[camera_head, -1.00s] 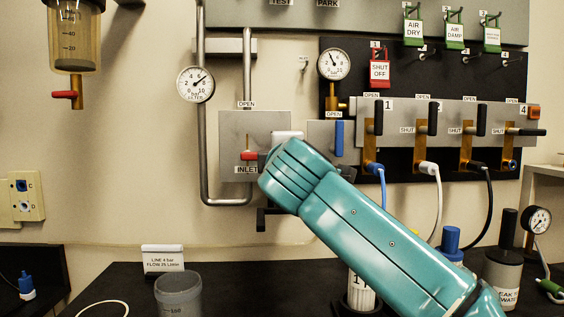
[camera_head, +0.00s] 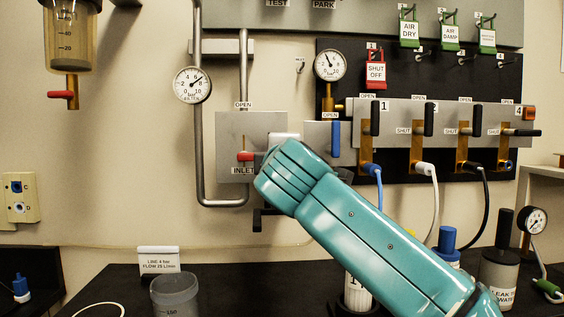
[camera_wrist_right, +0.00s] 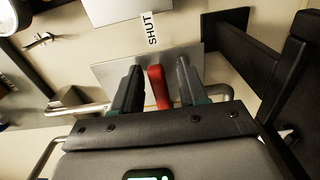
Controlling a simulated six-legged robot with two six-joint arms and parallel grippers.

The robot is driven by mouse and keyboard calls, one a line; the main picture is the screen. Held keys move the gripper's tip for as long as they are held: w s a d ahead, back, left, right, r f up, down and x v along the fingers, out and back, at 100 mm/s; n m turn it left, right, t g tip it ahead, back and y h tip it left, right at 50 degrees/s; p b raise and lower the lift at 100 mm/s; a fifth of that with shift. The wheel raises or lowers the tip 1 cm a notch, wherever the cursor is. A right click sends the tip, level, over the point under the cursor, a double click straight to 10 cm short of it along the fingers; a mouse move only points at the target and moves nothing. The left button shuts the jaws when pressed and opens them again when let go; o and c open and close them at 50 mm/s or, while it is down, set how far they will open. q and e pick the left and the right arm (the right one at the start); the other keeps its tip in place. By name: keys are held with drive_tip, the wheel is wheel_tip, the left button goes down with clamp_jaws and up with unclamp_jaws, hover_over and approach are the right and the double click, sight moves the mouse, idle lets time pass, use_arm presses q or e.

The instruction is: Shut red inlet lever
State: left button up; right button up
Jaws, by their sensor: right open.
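The red inlet lever (camera_head: 245,157) shows in the head view on a grey plate (camera_head: 229,135) marked OPEN above and INLET below. Its right part is hidden behind my right arm (camera_head: 372,236), which reaches in from the lower right. In the right wrist view the red lever (camera_wrist_right: 159,87) stands between the two dark fingers of my right gripper (camera_wrist_right: 158,84). The fingers are apart, one on each side of the lever, with small gaps visible. A SHUT label (camera_wrist_right: 150,29) shows beyond the plate. My left gripper is not in view.
A round gauge (camera_head: 192,85) and a steel pipe (camera_head: 199,160) stand left of the plate. A blue lever (camera_head: 337,138) is to the right, near a row of black-handled valves. A grey cup (camera_head: 175,294) stands on the black bench below.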

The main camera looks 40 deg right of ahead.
drive_tip(key=b+v, duration=0.2)
drive_tip(key=v, duration=1.4)
drive_tip(key=shift+b, duration=0.35)
